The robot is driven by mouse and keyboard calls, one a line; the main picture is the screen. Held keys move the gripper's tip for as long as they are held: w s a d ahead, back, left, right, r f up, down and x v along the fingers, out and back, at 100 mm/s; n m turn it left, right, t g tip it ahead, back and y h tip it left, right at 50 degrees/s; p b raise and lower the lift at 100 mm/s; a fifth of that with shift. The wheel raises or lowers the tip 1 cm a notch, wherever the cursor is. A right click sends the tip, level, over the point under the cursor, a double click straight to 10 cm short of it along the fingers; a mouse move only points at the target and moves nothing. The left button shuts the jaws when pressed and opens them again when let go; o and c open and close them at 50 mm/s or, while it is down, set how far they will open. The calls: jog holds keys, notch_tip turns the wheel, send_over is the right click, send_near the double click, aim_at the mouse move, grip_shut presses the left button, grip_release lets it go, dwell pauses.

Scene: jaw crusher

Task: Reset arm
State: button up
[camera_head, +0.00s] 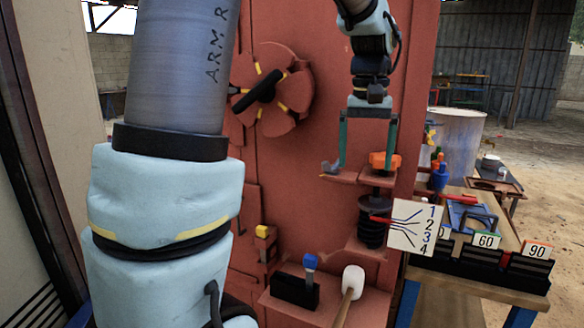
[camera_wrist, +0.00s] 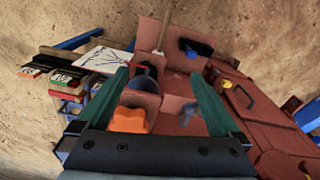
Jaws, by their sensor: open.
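My gripper (camera_head: 365,165) hangs from my light-blue arm in front of the red jaw crusher (camera_head: 330,215), fingers pointing down. Its two green fingers are wide apart with nothing held between them. In the head view the right finger overlaps the orange knob (camera_head: 384,161) on a black ribbed post, and the left fingertip is close to a grey hook (camera_head: 331,167) on a small red shelf. In the wrist view the open gripper (camera_wrist: 158,78) has the orange knob (camera_wrist: 130,119) inside the left finger, low in the picture. I cannot tell whether either finger touches anything.
A wheel (camera_head: 270,90) with a black handle is on the crusher's face. A lower shelf holds a blue-topped lever (camera_head: 310,262) and a white-headed mallet (camera_head: 352,282). A numbered card (camera_head: 415,228) and number blocks (camera_head: 487,241) are on the right-hand bench. A drum (camera_head: 459,140) stands behind.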

jog(key=s+a+f+n, duration=0.1)
jog(key=s+a+f, duration=0.2)
jog(key=a+f, duration=0.4)
jog(key=s+a+f+t, duration=0.1)
jog(key=s+a+f, duration=0.3)
jog(key=a+f, duration=0.4)
jog(key=a, duration=0.6)
jog(key=shift+a+f+n, duration=0.2)
jog(key=shift+a+n, duration=0.15)
jog(key=shift+n, duration=0.05)
